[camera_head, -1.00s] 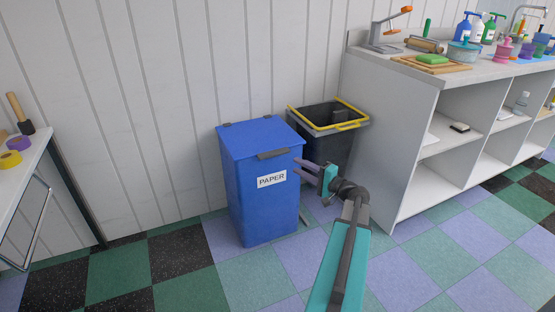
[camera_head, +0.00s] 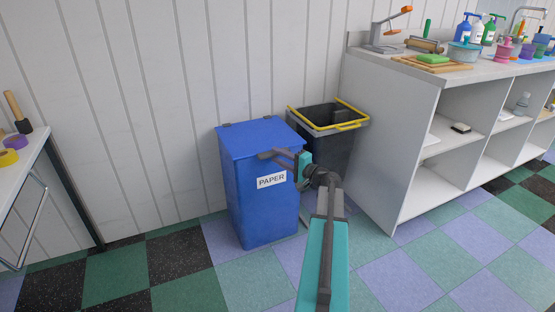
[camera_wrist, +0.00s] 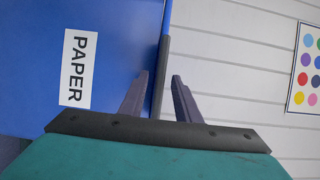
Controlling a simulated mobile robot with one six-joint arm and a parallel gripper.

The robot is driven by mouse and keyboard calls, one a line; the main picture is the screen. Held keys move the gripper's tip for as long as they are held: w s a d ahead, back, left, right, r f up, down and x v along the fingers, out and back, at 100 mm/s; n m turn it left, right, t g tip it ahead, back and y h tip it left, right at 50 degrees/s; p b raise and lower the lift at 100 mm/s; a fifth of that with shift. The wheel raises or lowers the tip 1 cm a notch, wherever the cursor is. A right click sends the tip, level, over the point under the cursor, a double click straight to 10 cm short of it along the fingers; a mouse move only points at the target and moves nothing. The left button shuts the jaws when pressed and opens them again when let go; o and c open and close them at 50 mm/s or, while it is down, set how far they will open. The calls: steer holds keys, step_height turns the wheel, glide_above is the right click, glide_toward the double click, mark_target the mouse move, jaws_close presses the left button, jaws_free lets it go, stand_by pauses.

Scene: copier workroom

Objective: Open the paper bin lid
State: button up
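The blue paper bin (camera_head: 245,200) stands upright against the wall with a white PAPER label on its front. Its blue lid (camera_head: 255,135) is down, with hinges at the wall side. A dark handle (camera_wrist: 162,75) runs along the lid's front edge. My gripper (camera_head: 266,154) is at that front edge, above the label, and hides most of the handle in the head view. In the wrist view my gripper (camera_wrist: 160,76) is open, with one finger on each side of the handle. A gap shows at the right finger; contact at the left finger is unclear.
An open dark bin with a yellow rim (camera_head: 352,105) stands just right of the paper bin. A white shelf counter (camera_head: 393,150) is beyond it. A table (camera_head: 28,160) stands at the left. The checkered floor in front is clear.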

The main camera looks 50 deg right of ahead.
steer(key=shift+c, duration=0.2)
jaws_close()
